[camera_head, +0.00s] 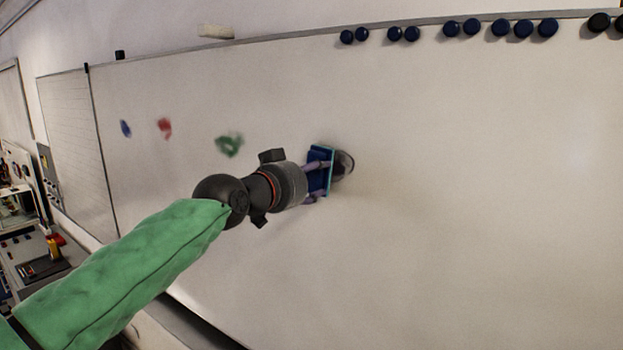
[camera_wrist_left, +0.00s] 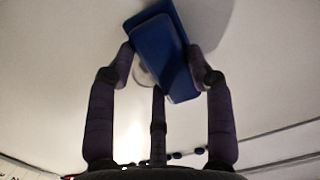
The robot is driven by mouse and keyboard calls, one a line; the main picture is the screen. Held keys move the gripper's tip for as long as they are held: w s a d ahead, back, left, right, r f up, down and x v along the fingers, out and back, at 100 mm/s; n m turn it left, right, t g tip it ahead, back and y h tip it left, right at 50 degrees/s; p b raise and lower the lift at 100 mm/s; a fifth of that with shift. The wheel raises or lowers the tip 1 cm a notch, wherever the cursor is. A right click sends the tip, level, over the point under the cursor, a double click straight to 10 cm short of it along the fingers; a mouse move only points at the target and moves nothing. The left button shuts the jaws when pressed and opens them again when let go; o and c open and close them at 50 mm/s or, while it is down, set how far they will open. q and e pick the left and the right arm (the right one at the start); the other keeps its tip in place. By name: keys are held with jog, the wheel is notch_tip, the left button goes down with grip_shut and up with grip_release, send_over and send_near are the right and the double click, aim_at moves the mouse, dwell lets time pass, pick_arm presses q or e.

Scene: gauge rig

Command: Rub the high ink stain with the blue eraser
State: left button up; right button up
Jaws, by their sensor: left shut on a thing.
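The blue eraser (camera_head: 321,172), with a light teal edge along its board side, is held at the whiteboard (camera_head: 450,200). My left gripper (camera_head: 314,182) is shut on it. In the left wrist view the eraser (camera_wrist_left: 160,55) sits tilted between the fingers. A dark-edged grey mark (camera_head: 345,164) shows on the board just right of the eraser, partly hidden by it; I take it for the ink stain. The eraser is at or very close to the board; contact cannot be told. My right gripper is not in view.
Green (camera_head: 229,145), red (camera_head: 164,127) and blue (camera_head: 125,128) smudges are on the board to the left. Several dark round magnets (camera_head: 471,27) line its top edge. A pale block (camera_head: 215,31) is above the frame. The board to the right is clear.

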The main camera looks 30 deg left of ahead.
pick_arm(q)
jog(key=shift+w, duration=0.7)
